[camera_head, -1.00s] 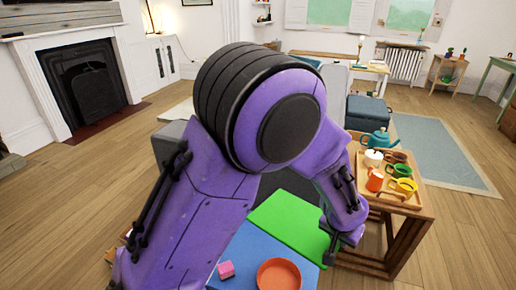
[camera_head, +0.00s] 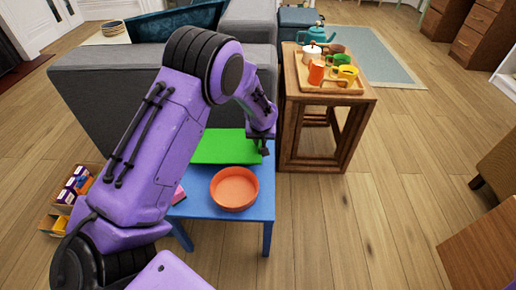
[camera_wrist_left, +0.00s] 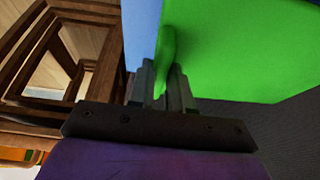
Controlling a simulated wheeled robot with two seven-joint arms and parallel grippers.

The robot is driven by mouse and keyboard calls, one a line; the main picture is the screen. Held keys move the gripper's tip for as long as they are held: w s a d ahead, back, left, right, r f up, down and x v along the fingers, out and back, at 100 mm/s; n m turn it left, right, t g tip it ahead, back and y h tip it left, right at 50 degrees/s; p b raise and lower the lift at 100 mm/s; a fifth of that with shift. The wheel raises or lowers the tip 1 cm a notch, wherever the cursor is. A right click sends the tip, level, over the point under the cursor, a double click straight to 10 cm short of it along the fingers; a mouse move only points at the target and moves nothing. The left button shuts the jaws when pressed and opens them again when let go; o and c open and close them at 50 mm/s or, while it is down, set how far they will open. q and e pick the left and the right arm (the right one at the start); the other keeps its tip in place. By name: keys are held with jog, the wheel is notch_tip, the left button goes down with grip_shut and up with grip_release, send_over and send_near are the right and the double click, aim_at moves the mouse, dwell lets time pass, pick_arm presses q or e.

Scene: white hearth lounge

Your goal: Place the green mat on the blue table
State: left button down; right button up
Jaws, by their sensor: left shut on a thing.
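The green mat (camera_head: 222,147) is at the far end of the blue table (camera_head: 252,213), near the grey sofa. My left gripper (camera_head: 263,147) is at the mat's right edge and shut on it. In the left wrist view the mat (camera_wrist_left: 230,45) passes between the fingers of my left gripper (camera_wrist_left: 168,88), with the blue table (camera_wrist_left: 141,30) beside it. I cannot tell whether the mat lies fully flat on the table. My right gripper is not in view.
An orange bowl (camera_head: 234,188) stands on the blue table, and a pink block (camera_head: 179,194) is partly hidden by my arm.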

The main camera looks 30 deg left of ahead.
pick_arm(q)
jog(key=shift+w+a+f, duration=0.3)
jog(key=shift+a+f, duration=0.05)
jog(key=shift+f, duration=0.2)
jog(key=f, duration=0.1)
jog(key=f+b, duration=0.2)
jog(key=f, duration=0.1)
jog(key=shift+w+a, duration=0.15)
jog(key=shift+a, duration=0.1)
jog(key=shift+r, duration=0.25)
jog(key=c, duration=1.1)
grip_release()
jog(key=shift+o, duration=0.2)
jog(key=p+v, duration=0.4)
jog(key=v, duration=0.7)
jog(key=shift+w+r, duration=0.1)
jog(key=shift+s+d+r, duration=0.15)
jog(key=shift+s+r, duration=0.05)
jog(key=shift+r, duration=0.2)
